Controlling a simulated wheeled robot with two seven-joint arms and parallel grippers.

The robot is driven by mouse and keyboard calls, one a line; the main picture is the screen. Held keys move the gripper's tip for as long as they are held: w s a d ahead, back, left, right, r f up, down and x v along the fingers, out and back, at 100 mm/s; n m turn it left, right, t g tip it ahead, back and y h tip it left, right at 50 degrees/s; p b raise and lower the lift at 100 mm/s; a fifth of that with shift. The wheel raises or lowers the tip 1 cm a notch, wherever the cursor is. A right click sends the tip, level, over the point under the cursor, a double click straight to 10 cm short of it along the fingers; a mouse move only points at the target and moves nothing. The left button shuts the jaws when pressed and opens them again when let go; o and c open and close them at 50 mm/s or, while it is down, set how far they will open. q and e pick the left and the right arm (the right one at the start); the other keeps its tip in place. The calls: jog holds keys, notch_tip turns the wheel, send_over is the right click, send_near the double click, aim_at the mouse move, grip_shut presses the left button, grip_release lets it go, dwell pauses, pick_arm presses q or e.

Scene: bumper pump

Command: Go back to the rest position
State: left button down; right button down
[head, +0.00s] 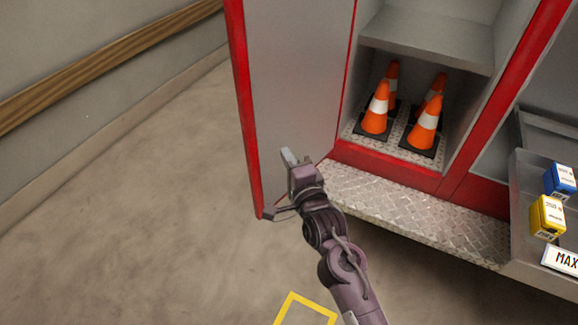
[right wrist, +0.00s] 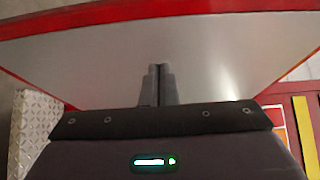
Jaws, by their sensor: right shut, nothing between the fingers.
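My right gripper (head: 288,157) is shut and empty in the head view. It is in front of the grey inner face of an open red-edged cabinet door (head: 295,80), near its lower part. In the right wrist view the two fingers (right wrist: 160,70) are together, with the grey panel (right wrist: 230,60) filling the space beyond them. I cannot tell whether the fingertips touch the panel. My left gripper is not in view.
The open red cabinet holds several orange cones (head: 424,125) on its lower shelf. A diamond-plate step (head: 410,215) runs below it. On the right, a grey tray (head: 535,260) carries a blue box (head: 560,181) and a yellow box (head: 547,217). The floor (head: 130,210) at left is clear.

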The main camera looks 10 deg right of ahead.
jog(key=s+d+f+n+g+h, duration=0.1)
jog(key=s+f+n+g, duration=0.3)
jog(key=f, duration=0.9)
jog(key=s+d+f+n+g, duration=0.25)
jog(key=s+f, duration=0.35)
jog(key=f, duration=0.8)
jog(key=s+d+f+n+g+h, duration=0.1)
jog(key=s+f+n+g, duration=0.35)
jog(key=f, duration=0.85)
jog(key=s+d+f+n+g, duration=0.1)
jog(key=s+d+f, duration=0.3)
jog(key=s, duration=0.6)
jog(key=s+d+f+n+g+h, duration=0.1)
jog(key=s+d+f+n+g, duration=0.1)
jog(key=s+f, duration=0.6)
jog(key=s+d+f+n+g+h, duration=0.1)
jog(key=s+d+f, duration=0.5)
jog(key=s, duration=0.8)
jog(key=n+g, duration=0.1)
jog(key=n, duration=0.1)
jog(key=shift+d+n, duration=0.3)
jog(key=shift+d, duration=0.1)
